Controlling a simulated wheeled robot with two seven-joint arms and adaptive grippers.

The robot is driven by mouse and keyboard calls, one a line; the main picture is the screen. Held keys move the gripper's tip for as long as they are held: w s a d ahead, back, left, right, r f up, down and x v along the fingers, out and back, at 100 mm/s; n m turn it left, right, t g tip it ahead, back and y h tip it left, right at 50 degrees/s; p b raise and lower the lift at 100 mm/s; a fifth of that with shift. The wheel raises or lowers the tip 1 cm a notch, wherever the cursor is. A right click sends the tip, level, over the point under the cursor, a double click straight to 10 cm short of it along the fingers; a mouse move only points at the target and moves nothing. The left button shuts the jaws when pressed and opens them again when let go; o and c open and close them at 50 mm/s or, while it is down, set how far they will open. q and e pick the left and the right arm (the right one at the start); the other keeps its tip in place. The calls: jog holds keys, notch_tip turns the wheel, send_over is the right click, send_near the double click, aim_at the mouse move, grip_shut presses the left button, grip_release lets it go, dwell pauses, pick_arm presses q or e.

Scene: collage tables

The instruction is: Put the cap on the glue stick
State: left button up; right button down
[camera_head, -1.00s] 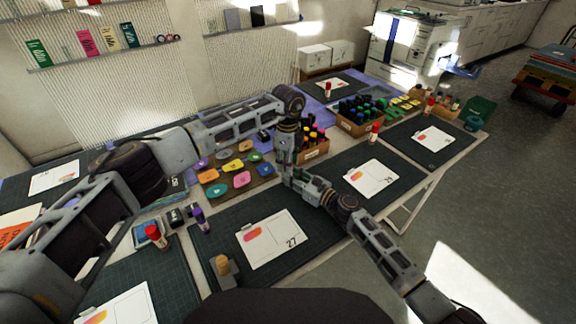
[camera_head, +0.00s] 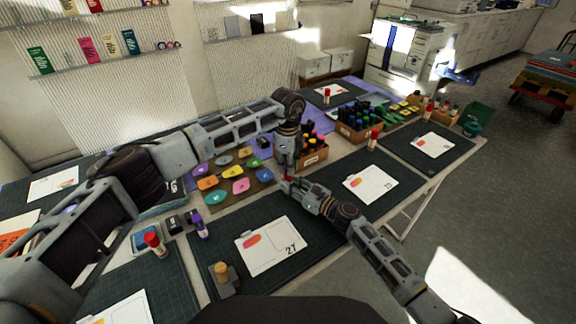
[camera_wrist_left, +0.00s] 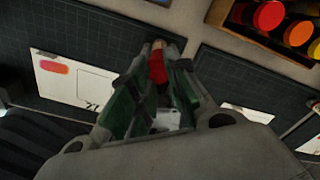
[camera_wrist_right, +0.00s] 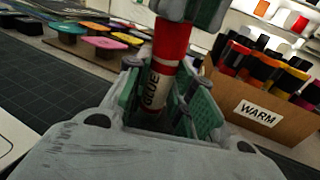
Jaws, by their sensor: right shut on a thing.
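The glue stick (camera_wrist_right: 156,90), with a white "GLUE" label, stands slightly tilted in my right gripper (camera_wrist_right: 165,100), which is shut on its body. Its red cap (camera_wrist_right: 172,42) sits in line on top of it; whether it is fully seated I cannot tell. My left gripper (camera_wrist_right: 192,10) points down from above, fingertips around the cap's upper end. In the left wrist view the red cap (camera_wrist_left: 157,68) shows between the open fingertips of my left gripper (camera_wrist_left: 164,60). In the head view my left gripper (camera_head: 286,170) is just above my right gripper (camera_head: 303,190).
A "WARM" crate of markers (camera_wrist_right: 255,115) stands close behind the grippers. Colored pads (camera_head: 233,172) lie on a board to the left. Card 27 (camera_head: 268,246) lies on a dark mat (camera_head: 300,270) in front. Other red-capped sticks stand at left (camera_head: 153,240) and right (camera_head: 373,140).

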pick_arm(q)
jog(key=shift+s+f, duration=0.1)
jog(key=shift+f, duration=0.15)
pick_arm(e)
jog(key=shift+w+d+r, duration=0.1)
jog(key=shift+r, duration=0.05)
pick_arm(q)
jog(key=shift+r, duration=0.1)
jog(key=shift+r, duration=1.95)
pick_arm(e)
jog(key=c, duration=1.1)
grip_release()
jog(key=shift+c, duration=0.2)
jog(key=shift+v, duration=5.95)
